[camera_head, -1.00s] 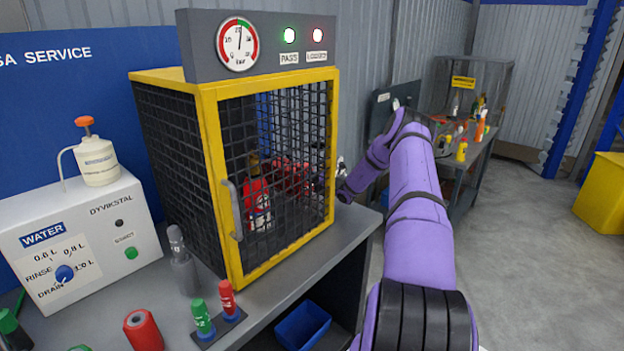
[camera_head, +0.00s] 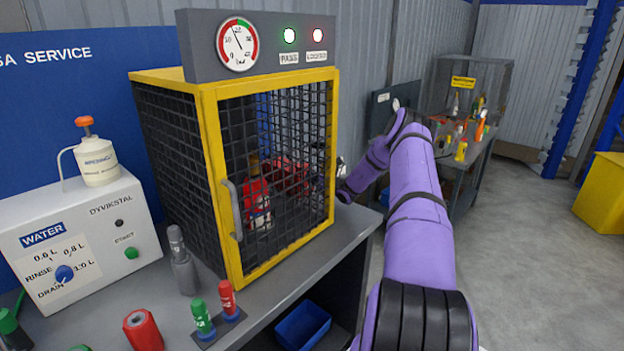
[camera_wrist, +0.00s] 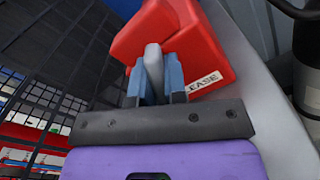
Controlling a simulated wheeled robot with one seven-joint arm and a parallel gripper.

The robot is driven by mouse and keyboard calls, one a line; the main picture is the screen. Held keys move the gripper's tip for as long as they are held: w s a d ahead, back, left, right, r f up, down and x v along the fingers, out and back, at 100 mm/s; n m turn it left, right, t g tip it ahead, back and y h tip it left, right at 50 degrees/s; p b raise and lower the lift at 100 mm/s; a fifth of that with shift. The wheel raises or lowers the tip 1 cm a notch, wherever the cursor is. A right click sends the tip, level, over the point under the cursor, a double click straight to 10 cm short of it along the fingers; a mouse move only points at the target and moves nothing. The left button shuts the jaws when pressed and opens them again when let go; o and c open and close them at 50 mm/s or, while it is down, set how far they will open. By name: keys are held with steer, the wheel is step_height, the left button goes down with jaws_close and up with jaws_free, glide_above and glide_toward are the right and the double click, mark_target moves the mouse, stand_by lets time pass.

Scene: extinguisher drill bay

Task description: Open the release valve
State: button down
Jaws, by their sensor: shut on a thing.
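The release valve is a red block (camera_wrist: 185,45) lettered "...EASE", with a grey lever (camera_wrist: 153,68), in the wrist view. My gripper (camera_wrist: 155,88) is shut on the lever, one blue-grey finger on each side of it. In the head view the valve and my fingertips are mostly hidden behind the right side of the yellow-framed mesh cage (camera_head: 208,140). A round gauge (camera_head: 237,44) sits on the grey panel above the cage, its needle pointing up and slightly left. The green PASS lamp (camera_head: 290,36) and the red LOCKED lamp (camera_head: 318,36) both look lit.
The cage door is shut, with a grey handle (camera_head: 233,209) on its left; a red extinguisher (camera_head: 257,200) stands inside. A white water unit (camera_head: 80,235) and several bottles stand on the left of the bench. A second bench (camera_head: 465,150) stands at back right.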

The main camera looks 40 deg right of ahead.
steer(key=c, duration=1.2)
jaws_free()
steer(key=shift+o, duration=0.2)
steer(key=shift+s, duration=0.1)
steer(key=s, duration=1)
steer(key=shift+s+d, duration=0.3)
steer(key=shift+d, duration=0.1)
steer(key=shift+f, duration=0.1)
